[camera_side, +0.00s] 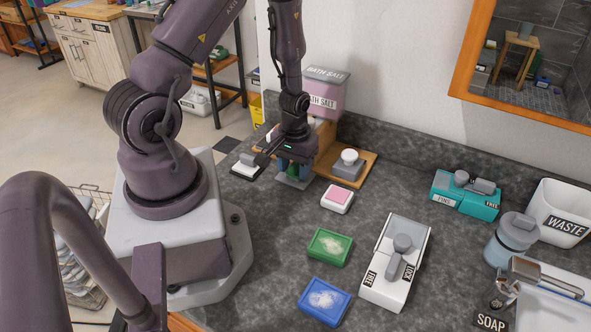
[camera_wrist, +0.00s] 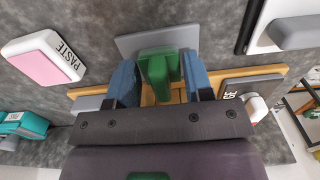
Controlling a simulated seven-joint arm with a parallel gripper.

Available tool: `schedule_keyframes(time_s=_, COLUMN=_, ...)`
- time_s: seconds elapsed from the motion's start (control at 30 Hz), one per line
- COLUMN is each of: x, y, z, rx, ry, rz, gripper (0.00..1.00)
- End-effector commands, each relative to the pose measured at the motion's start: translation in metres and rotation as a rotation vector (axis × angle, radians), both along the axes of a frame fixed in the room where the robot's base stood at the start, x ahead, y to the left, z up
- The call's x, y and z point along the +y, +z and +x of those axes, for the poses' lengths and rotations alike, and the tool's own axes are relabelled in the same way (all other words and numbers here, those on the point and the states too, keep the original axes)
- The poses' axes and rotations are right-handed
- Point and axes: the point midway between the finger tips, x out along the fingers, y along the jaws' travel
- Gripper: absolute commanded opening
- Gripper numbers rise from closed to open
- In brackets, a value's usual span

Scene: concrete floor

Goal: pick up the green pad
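A low green rectangular pad (camera_side: 329,246) with a pale smear on top lies on the dark counter, nearer the front than my gripper. My gripper (camera_side: 292,171) is lowered at the back of the counter, apart from that pad. Its blue fingers stand on either side of a green block (camera_wrist: 158,72), which rises from a grey plate (camera_wrist: 128,45). The block also shows below my gripper in the side view. Whether the fingers touch the block is unclear. The low green pad is not visible in the wrist view.
A blue pad (camera_side: 324,301) lies in front of the green pad. A white dispenser (camera_side: 384,285) stands to its right, and a pink-topped PASTE box (camera_side: 337,198) lies behind it. A wooden board (camera_side: 366,172) with a knobbed grey block is right of my gripper.

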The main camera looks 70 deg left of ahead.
Motion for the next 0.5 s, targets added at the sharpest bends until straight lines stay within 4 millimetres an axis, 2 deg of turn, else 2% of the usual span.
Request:
schedule_keyframes(time_s=0.03, x=-0.0001, y=0.0001, z=-0.0001, rx=0.0, ry=0.0, rz=0.0, gripper=0.36)
schedule_keyframes(time_s=0.1, x=-0.0001, y=0.0002, z=-0.0001, rx=0.0, ry=0.0, rz=0.0, gripper=0.2)
schedule_keyframes(time_s=0.5, x=0.0002, y=0.0049, z=0.0004, rx=-0.001, ry=0.0, rz=0.001, gripper=0.19)
